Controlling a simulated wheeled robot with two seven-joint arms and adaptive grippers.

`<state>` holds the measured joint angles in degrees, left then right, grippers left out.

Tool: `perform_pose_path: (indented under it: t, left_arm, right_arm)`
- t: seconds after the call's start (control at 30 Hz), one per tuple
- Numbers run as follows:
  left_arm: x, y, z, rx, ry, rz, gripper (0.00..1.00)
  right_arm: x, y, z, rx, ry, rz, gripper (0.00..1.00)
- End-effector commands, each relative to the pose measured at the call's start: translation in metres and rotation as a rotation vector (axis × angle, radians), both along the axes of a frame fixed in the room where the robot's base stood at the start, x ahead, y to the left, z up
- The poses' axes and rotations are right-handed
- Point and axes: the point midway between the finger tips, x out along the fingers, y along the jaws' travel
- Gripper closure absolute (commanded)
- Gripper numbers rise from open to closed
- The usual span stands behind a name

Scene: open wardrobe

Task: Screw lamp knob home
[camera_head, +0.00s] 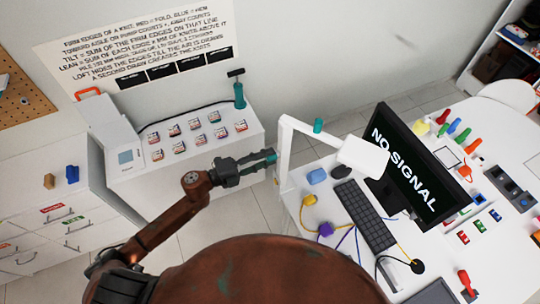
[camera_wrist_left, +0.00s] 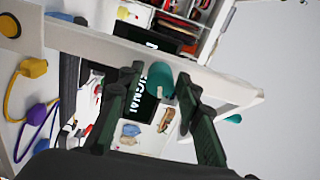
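A white desk lamp (camera_head: 286,150) stands at the table's left edge, with its post upright and its shade (camera_head: 362,158) over the table. A teal knob (camera_head: 318,125) stands on the lamp's upper arm. In the left wrist view, a rounded teal knob (camera_wrist_left: 160,88) shows at the lamp's white post, between my finger tips with gaps beside it. Another teal piece (camera_wrist_left: 233,119) shows near the frame's corner. My left gripper (camera_head: 272,160) points at the post from the left. It is open; contact with the knob cannot be told. My right gripper is out of view.
A monitor (camera_head: 405,165) and keyboard (camera_head: 365,215) stand right of the lamp. A blue block (camera_head: 316,176), yellow piece (camera_head: 310,199) and purple piece (camera_head: 326,229) with cables lie near the lamp's base. A white cabinet (camera_head: 230,148) stands behind my left arm.

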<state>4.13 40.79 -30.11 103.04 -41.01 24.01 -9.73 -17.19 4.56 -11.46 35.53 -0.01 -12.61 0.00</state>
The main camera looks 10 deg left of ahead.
Motion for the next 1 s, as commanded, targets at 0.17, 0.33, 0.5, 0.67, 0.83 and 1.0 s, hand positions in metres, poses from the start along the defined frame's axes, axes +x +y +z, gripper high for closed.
perform_pose_path:
  t: [0.17, 0.33, 0.5, 0.67, 0.83, 1.0]
  left_arm:
    - [0.0, 0.0, 0.0, 0.001, -0.001, 0.0, 0.81]
    - [0.0, 0.0, 0.0, 0.001, -0.001, 0.0, 0.93]
    - [0.0, 0.0, 0.0, 0.0, -0.002, 0.0, 1.0]
    - [0.0, 0.0, -0.001, 0.024, -0.038, 0.0, 1.0]
    - [0.0, 0.0, -0.001, 0.071, -0.108, 0.0, 1.0]
    - [0.001, 0.0, -0.001, 0.116, -0.173, 0.001, 1.0]
  right_arm:
    - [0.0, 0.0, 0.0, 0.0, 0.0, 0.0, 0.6]
    - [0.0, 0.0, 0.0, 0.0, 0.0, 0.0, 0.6]
    - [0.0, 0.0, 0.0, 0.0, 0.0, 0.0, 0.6]
    - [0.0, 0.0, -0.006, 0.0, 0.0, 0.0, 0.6]
    - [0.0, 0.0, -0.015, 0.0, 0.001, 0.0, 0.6]
    - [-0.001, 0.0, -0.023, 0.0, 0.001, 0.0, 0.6]
